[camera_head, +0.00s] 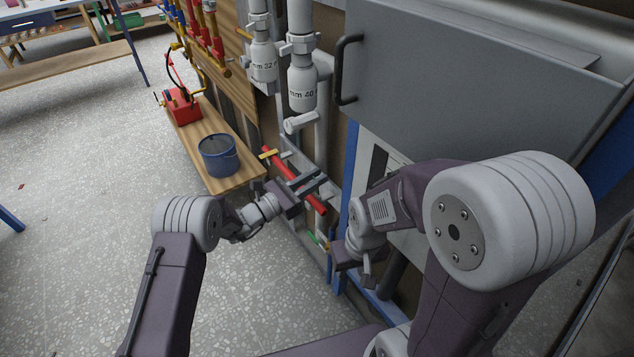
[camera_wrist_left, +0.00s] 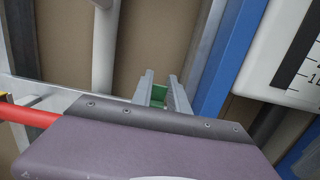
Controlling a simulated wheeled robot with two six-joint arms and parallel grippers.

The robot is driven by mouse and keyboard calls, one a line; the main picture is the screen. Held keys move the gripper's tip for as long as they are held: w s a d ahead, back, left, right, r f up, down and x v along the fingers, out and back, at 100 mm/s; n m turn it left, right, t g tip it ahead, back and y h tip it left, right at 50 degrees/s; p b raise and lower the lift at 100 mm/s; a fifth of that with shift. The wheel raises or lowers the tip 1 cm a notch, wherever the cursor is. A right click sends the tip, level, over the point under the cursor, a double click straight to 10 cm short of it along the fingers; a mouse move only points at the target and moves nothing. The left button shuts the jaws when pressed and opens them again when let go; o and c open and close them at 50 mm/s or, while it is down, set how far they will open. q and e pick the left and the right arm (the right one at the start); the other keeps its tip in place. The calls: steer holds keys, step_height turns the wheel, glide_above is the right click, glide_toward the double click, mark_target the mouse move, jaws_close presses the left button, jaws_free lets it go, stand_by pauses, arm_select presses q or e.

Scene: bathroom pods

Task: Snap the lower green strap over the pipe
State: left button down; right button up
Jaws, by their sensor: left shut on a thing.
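The red pipe (camera_head: 319,206) runs slantwise along the wall frame in the head view, and its end shows at the left of the left wrist view (camera_wrist_left: 28,116). My left gripper (camera_head: 314,183) reaches across the pipe in the head view. In the left wrist view its two grey fingers (camera_wrist_left: 163,92) are close together with a green piece (camera_wrist_left: 147,84), seemingly the green strap, between and behind them. The fingers hide most of it. Whether the strap touches the pipe cannot be told. My right gripper (camera_head: 347,257) is lower, beside the blue post; its jaw gap is unclear.
A yellow strap (camera_head: 268,154) is at the pipe's upper end. A small green piece (camera_head: 313,240) shows near my right gripper. A blue bucket (camera_head: 218,156) and a red box (camera_head: 183,106) stand on a wooden bench. A grey cabinet with a black handle (camera_head: 342,70) is at right.

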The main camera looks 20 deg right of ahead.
arm_select(q)
steer(key=h+b, duration=0.1)
steer(key=b, duration=0.1)
steer(key=a+f+t+h+b, duration=0.1)
steer(key=b, duration=0.1)
steer(key=a+h+b, duration=0.1)
steer(key=h+b, duration=0.1)
steer(key=b, duration=0.1)
steer(key=shift+s+f, duration=0.25)
steer(key=shift+s, duration=0.15)
steer(key=shift+s+a+t+h+b, duration=0.1)
steer(key=shift+a+t+h+b, duration=0.35)
steer(key=shift+b, duration=0.6)
steer(key=shift+r, duration=0.1)
steer(key=c, duration=1.3)
jaws_free()
steer(key=shift+h, duration=0.25)
